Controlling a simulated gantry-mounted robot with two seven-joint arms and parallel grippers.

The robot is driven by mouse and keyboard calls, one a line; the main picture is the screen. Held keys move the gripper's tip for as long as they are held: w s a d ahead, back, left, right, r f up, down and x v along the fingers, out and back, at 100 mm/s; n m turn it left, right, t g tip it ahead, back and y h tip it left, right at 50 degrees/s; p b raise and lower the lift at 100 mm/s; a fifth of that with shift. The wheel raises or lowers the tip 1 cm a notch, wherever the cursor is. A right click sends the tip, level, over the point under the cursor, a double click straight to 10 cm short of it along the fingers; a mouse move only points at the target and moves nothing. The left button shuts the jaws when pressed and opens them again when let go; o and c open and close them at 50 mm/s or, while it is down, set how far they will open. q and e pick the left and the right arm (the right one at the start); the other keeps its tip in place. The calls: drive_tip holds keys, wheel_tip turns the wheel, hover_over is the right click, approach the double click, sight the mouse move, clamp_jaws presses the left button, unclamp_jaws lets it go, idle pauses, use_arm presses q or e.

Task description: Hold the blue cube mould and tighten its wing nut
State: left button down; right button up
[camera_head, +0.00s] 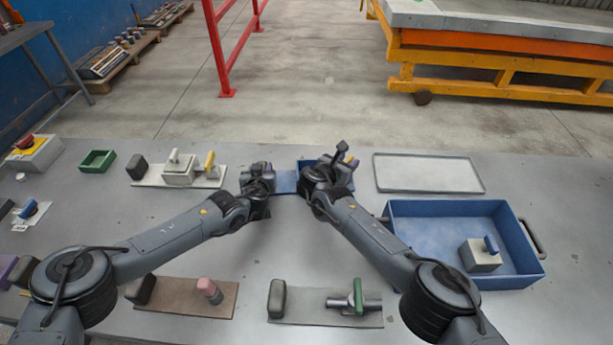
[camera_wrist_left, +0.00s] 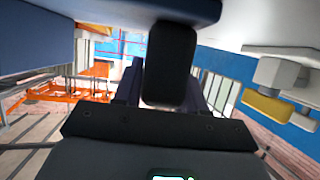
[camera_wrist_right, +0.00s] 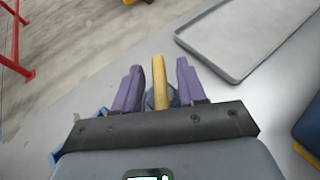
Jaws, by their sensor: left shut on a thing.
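The blue cube mould sits on a blue base plate (camera_head: 287,181) at the middle of the bench, mostly hidden behind my right gripper in the head view. My left gripper (camera_head: 258,172) is shut on the plate's black handle (camera_wrist_left: 171,65), at its left end. My right gripper (camera_head: 338,158) is at the mould. In the right wrist view its purple fingers (camera_wrist_right: 158,75) stand either side of the yellow wing nut (camera_wrist_right: 160,82), with a narrow gap on both sides. A little blue shows beneath them.
A white mould station (camera_head: 180,172) with a yellow nut stands to the left. Brown (camera_head: 190,299) and grey (camera_head: 325,308) stations lie in front. A grey tray (camera_head: 428,157) and a blue bin (camera_head: 430,208) with a small mould inside are to the right.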

drive_tip(key=shift+s+a+r, duration=0.1)
drive_tip(key=v, duration=1.1)
drive_tip(key=shift+s+a, duration=0.2)
drive_tip(key=shift+s, duration=0.1)
drive_tip(key=shift+r, duration=0.1)
